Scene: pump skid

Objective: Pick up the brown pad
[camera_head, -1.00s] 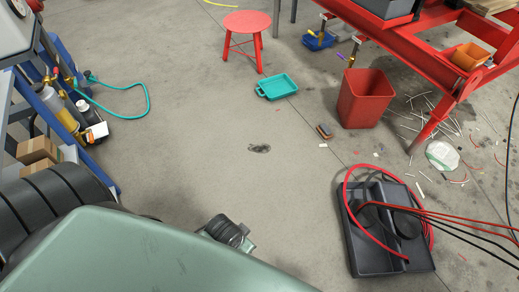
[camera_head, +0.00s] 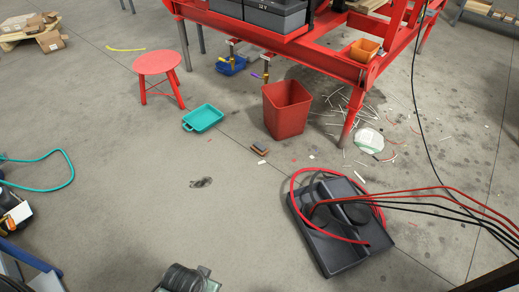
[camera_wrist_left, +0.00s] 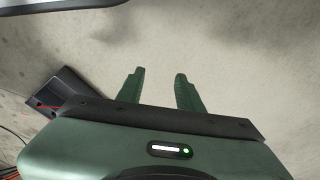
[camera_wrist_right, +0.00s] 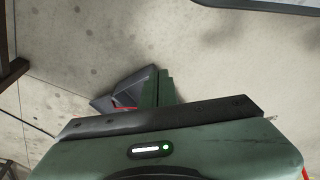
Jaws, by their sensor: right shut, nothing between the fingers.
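A small brown pad (camera_head: 260,148) appears to lie on the concrete floor in the head view, left of the red bin and right of the teal tray. It is small there, so its details are hard to tell. My left gripper (camera_wrist_left: 160,80) shows in the left wrist view with its two green fingers apart and nothing between them, over bare floor. My right gripper (camera_wrist_right: 158,75) shows in the right wrist view with its fingers together and empty. Neither gripper shows in the head view, and neither wrist view shows the pad.
A red bin (camera_head: 287,112), a teal tray (camera_head: 203,117) and a red stool (camera_head: 158,65) stand around the pad. A black tray (camera_head: 333,259) with red hose is nearer. A red steel frame (camera_head: 345,65) stands behind. Open floor lies in front of the pad.

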